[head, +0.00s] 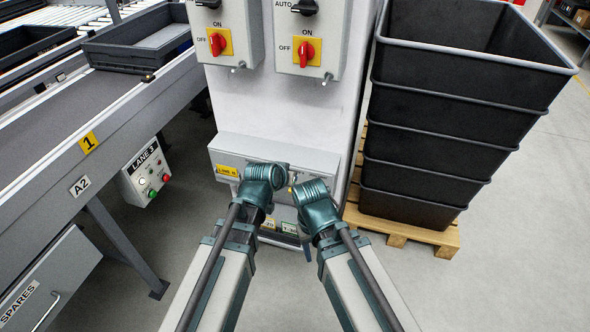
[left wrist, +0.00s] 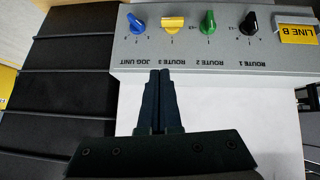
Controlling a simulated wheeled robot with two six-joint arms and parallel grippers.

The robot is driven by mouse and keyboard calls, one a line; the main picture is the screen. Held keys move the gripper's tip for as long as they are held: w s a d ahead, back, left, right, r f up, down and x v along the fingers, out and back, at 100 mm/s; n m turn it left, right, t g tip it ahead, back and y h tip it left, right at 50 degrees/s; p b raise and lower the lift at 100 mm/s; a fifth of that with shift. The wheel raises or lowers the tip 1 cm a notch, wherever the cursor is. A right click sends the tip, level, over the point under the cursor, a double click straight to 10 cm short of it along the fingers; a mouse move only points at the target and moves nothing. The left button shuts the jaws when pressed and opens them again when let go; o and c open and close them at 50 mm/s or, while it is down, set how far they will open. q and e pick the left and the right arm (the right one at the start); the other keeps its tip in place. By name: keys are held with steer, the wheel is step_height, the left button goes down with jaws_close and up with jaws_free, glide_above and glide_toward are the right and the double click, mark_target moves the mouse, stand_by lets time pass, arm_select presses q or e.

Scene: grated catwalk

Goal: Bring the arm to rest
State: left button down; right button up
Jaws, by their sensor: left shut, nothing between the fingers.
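My left gripper (left wrist: 160,75) shows in the left wrist view, its two dark fingers together with nothing between them. Its tips are just in front of the edge of a grey control panel (left wrist: 145,55), seen upside down, with blue (left wrist: 136,24), yellow (left wrist: 172,25), green (left wrist: 208,23) and black (left wrist: 249,23) knobs. In the head view my left arm's teal wrist is over this low panel (head: 235,150) and hides part of it. My right arm's wrist is close beside it on the right. The right fingers cannot be made out.
Stacked black bins (head: 455,110) stand on a wooden pallet (head: 443,238) at the right. A conveyor (head: 70,130) with a LANE 3 button box (head: 145,176) is at the left. Two switch boxes with red switches (head: 217,44) (head: 306,53) are above. Floor at the lower right is clear.

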arm_select(q)
steer(key=shift+v, duration=0.75)
arm_select(e)
steer(key=shift+r, duration=0.5)
arm_select(q)
steer(key=shift+f, duration=0.1)
steer(key=s+a+f+g+y, duration=0.3)
steer(key=s+g, duration=0.1)
steer(key=s, duration=0.6)
steer(key=s+a+f+g+y, duration=0.2)
steer(key=s+f+g, duration=0.15)
steer(key=s, duration=0.65)
step_height(320, 180, up, 31)
steer(key=p, duration=3.1)
steer(key=shift+w+m+g, duration=0.2)
steer(key=shift+m+g, duration=0.2)
steer(key=shift+g, duration=0.05)
arm_select(e)
step_height(320, 180, up, 31)
